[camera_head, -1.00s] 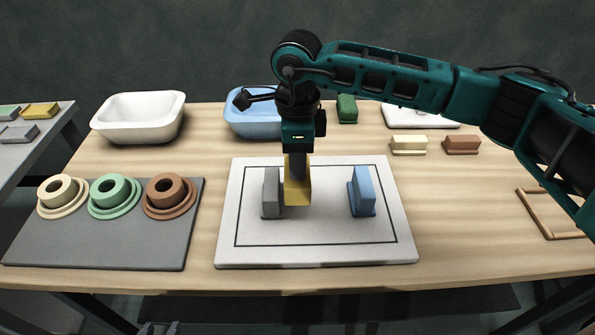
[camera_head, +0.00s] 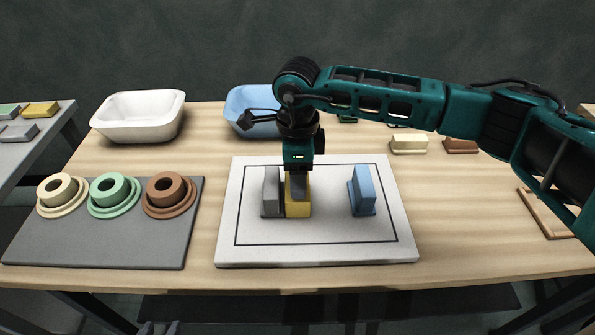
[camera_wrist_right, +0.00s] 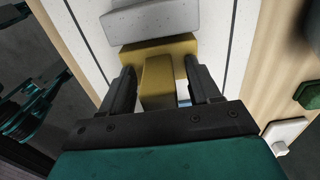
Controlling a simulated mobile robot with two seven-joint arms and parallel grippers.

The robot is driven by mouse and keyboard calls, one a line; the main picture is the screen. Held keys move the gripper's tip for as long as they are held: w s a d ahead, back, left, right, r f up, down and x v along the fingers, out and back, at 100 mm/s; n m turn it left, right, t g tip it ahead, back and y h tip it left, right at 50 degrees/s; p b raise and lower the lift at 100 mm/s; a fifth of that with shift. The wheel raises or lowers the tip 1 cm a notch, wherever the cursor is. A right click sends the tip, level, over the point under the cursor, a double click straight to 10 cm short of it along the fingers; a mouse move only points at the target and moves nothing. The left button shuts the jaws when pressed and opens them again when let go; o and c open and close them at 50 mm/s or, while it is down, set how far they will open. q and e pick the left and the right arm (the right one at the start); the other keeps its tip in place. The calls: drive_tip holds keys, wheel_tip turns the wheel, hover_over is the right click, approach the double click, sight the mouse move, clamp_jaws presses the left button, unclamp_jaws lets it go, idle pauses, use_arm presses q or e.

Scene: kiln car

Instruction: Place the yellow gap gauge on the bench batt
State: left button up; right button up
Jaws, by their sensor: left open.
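The yellow gap gauge (camera_head: 297,208) stands upright on the pale bench batt (camera_head: 330,254), close beside the right side of a grey block (camera_head: 271,192). A blue block (camera_head: 362,192) stands further right on the batt, clear of the gauge. My right gripper (camera_head: 298,186) is directly above the gauge with its fingers down around it. In the right wrist view the gauge (camera_wrist_right: 158,82) is between the two fingers; whether they press on it is unclear. My left gripper (camera_head: 158,328) shows only its tips at the bottom edge and is open and empty.
A grey mat (camera_head: 100,245) with several ringed pieces lies left of the batt. A white basin (camera_head: 140,118) and a blue basin (camera_head: 250,112) stand behind. A cream block (camera_head: 408,144) and a brown block (camera_head: 460,145) sit at the back right. The batt's front strip is clear.

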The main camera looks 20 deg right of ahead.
drive_tip(key=shift+r, duration=0.25)
wheel_tip(320, 180, up, 12)
drive_tip(key=shift+f, duration=0.1)
idle(0.6)
